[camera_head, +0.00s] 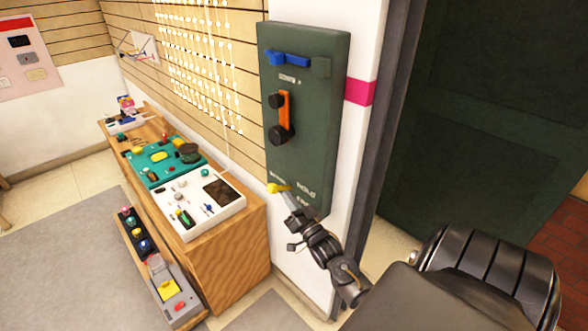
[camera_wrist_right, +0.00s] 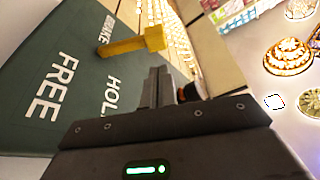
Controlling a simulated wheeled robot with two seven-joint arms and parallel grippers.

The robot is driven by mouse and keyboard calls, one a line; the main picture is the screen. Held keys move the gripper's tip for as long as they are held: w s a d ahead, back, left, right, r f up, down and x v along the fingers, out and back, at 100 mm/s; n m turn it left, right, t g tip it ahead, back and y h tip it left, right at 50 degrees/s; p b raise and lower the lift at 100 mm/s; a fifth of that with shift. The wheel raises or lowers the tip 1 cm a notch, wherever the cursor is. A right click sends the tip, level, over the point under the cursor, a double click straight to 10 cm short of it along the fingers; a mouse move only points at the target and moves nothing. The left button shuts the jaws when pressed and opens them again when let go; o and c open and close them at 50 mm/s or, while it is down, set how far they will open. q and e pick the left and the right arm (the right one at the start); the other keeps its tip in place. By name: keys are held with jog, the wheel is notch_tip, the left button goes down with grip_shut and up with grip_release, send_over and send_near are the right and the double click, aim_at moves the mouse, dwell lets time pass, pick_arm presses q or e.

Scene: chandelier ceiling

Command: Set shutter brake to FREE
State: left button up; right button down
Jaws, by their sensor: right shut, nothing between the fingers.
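The shutter brake is a yellow lever (camera_head: 278,187) low on the dark green wall panel (camera_head: 318,130). The right wrist view shows the lever (camera_wrist_right: 130,46) close up, with white lettering BRAKE, HOLD and FREE (camera_wrist_right: 52,87) on the panel. The lever's thick end points away from FREE. My right gripper (camera_head: 290,197) is shut and empty just beside the lever. In the right wrist view its fingertips (camera_wrist_right: 157,72) are close to the lever's thick end; I cannot tell if they touch it. My left gripper is out of view.
Higher on the panel are a blue lever (camera_head: 288,59) and an orange lever with black knobs (camera_head: 284,118). A wooden bench (camera_head: 238,247) with control boxes stands to the left. Grey floor (camera_head: 50,270) is free at left.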

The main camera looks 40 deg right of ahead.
aim_at(280, 187)
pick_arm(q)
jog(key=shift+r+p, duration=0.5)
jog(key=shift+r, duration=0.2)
pick_arm(e)
jog(key=shift+x, duration=2.65)
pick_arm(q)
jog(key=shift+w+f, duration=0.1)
